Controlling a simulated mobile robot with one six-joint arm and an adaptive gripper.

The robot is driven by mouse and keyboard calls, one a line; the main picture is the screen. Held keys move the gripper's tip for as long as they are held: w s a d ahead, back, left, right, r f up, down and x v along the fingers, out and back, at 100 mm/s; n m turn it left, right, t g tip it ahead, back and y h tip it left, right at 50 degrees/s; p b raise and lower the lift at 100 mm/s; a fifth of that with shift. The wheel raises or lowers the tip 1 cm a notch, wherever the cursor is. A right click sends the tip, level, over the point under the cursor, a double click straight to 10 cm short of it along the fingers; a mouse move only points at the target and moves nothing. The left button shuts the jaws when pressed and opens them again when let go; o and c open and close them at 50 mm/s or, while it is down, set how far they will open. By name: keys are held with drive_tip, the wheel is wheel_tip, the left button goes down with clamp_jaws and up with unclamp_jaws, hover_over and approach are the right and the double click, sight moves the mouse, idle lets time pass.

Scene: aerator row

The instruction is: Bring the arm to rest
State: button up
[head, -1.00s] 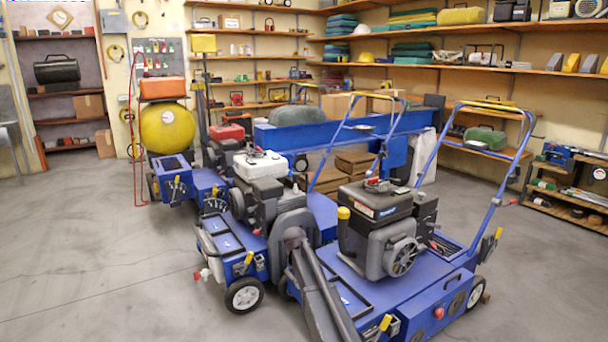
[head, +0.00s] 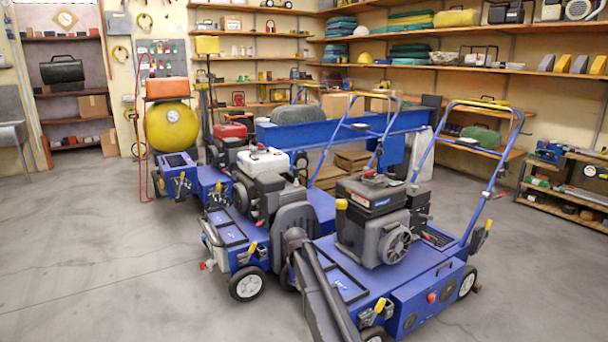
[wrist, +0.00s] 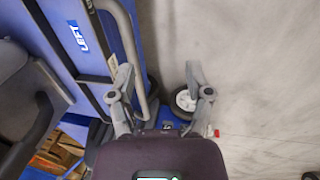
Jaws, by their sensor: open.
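My gripper (wrist: 160,75) shows in the wrist view with its two grey fingers spread apart and nothing between them. It points down over a blue machine deck (wrist: 65,60) marked "LEFT", with a curved grey tube (wrist: 130,35) running behind the left finger. A wheel with a white hub (wrist: 184,100) shows beside the right finger, and bare floor lies to the right. I cannot tell from this view how high the fingers are above the deck. My gripper cannot be made out in the head view.
A front blue machine (head: 418,293) with a dark engine (head: 375,225) and a second with a white-topped engine (head: 262,163) fill the middle. A yellow tank (head: 170,127) stands behind. Shelves line the walls. Floor at left (head: 90,240) is clear.

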drive_tip(key=s+d+r+m+y+p, duration=0.15)
drive_tip(key=s+d+r+p, duration=0.3)
drive_tip(key=s, duration=0.65)
drive_tip(key=s+d+r+m+g+p, duration=0.1)
drive_tip(key=s+d+r+m+p, duration=0.4)
drive_tip(key=s, duration=0.6)
drive_tip(key=s+d+r+p, duration=0.25)
drive_tip(key=s+d, duration=0.45)
drive_tip(key=s, duration=0.4)
wheel_tip(320, 180, up, 37)
drive_tip(key=p, duration=3.7)
drive_tip(key=shift+s, duration=0.15)
drive_tip(key=shift+f, duration=0.15)
drive_tip(key=shift+c, duration=0.3)
drive_tip(key=shift+c, duration=0.3)
drive_tip(key=shift+s, duration=0.15)
